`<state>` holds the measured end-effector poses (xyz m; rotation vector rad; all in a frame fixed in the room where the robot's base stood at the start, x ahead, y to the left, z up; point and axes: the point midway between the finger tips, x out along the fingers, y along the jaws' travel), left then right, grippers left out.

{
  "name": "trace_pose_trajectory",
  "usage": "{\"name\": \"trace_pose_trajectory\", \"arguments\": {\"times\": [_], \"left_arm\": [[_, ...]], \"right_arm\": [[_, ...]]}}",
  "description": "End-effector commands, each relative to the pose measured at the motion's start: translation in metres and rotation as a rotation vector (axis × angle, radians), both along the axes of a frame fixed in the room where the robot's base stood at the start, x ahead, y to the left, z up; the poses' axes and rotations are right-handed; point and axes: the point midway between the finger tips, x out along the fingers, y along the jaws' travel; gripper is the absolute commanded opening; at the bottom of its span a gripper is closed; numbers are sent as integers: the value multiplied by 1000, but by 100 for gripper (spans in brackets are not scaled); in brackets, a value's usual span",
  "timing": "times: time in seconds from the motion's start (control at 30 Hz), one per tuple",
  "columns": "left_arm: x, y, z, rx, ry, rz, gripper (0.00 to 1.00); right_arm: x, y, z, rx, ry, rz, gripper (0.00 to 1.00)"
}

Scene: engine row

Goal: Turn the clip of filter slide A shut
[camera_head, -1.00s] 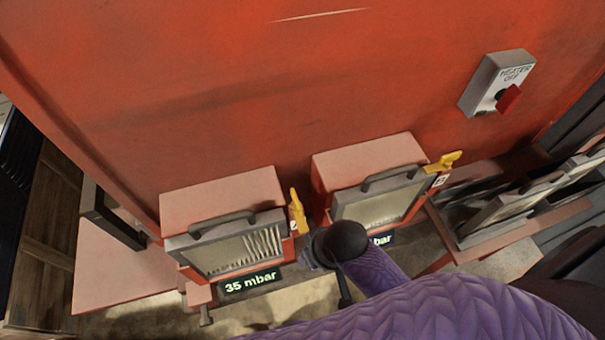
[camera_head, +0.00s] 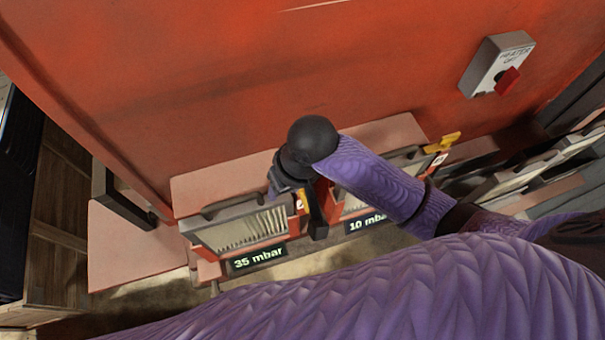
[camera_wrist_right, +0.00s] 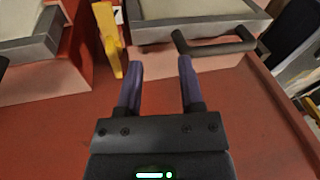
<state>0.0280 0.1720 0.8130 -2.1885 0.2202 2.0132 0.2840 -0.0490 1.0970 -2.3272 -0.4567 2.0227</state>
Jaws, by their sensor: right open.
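The left filter slide (camera_head: 240,229) sits in the red engine side above a 35 mbar display. Its yellow clip (camera_head: 301,203) is mostly hidden by my right gripper in the head view. In the right wrist view this clip (camera_wrist_right: 108,40) shows as a yellow lever between two slide frames, left of my fingers and apart from them. My right gripper (camera_wrist_right: 160,82) is open, with nothing between its fingers. The handle (camera_wrist_right: 215,43) of a slide lies just beyond the fingertips. The right slide has its own yellow clip (camera_head: 442,143), pointing sideways. The slide letters are too small to read.
A 10 mbar display (camera_head: 367,222) sits below the right slide. A grey heater box (camera_head: 497,65) with a red knob is on the red wall at upper right. More slide frames stand at far right. A wooden crate (camera_head: 60,235) is at left.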

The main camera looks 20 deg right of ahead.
Motion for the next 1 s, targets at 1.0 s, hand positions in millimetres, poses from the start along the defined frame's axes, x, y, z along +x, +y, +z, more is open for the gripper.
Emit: {"name": "trace_pose_trajectory", "arguments": {"times": [1.0], "left_arm": [[1, -2, -9, -4, -2, 3, 59]], "right_arm": [[31, -41, -49, -228, 133, -156, 49]]}}
